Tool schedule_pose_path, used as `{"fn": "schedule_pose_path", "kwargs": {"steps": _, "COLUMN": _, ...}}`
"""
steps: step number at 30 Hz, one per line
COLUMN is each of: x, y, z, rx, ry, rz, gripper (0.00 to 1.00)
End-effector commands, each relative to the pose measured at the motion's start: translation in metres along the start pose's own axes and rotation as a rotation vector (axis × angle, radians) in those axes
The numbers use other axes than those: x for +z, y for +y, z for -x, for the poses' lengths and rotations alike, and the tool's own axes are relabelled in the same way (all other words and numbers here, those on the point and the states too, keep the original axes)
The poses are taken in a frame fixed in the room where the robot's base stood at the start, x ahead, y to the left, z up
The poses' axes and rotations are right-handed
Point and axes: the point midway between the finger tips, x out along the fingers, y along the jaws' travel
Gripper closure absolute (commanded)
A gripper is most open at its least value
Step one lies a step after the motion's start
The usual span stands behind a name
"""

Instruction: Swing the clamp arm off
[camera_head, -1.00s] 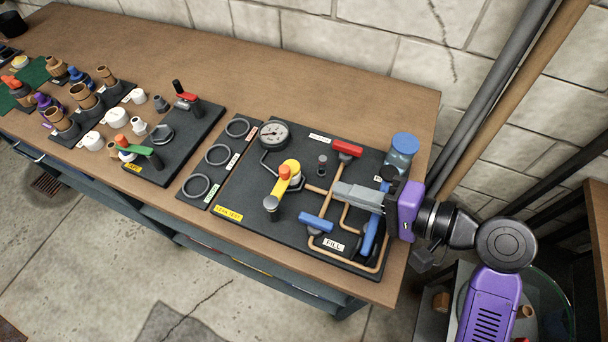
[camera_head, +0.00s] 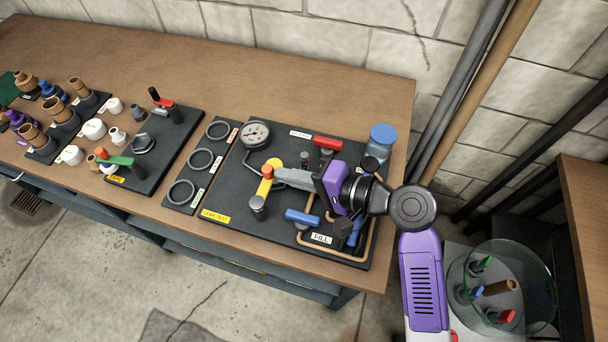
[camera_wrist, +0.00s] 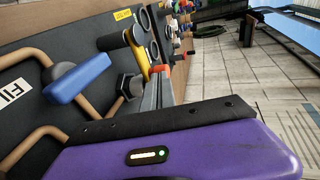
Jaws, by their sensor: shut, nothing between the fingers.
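The yellow clamp arm (camera_head: 264,188) lies across the LEAK TEST panel (camera_head: 228,200). It has an orange-red knob (camera_head: 267,171) and a grey post (camera_head: 259,207) at its near end. My gripper (camera_head: 281,177) is shut and empty, with its grey fingertips just right of the arm near the knob. I cannot tell whether they touch it. In the wrist view the fingers (camera_wrist: 160,88) point towards the yellow arm (camera_wrist: 139,58), which is partly hidden behind them and other fittings.
A blue handle (camera_head: 302,217) and copper pipes lie below my gripper. A red handle (camera_head: 328,142), a gauge (camera_head: 255,134) and a blue-capped jar (camera_head: 381,144) stand around it. Three grey rings lie left of the panel. Bare bench (camera_head: 290,85) lies behind.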

Motion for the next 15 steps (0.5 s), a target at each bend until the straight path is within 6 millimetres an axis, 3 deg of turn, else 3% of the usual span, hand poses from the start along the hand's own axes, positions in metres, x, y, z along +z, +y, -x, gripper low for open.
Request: {"fn": "schedule_pose_path", "kwargs": {"steps": 15, "x": 0.0001, "y": 0.0000, "z": -0.0058, "rx": 0.000, "ry": 0.001, "rz": 0.000, "gripper": 1.00}}
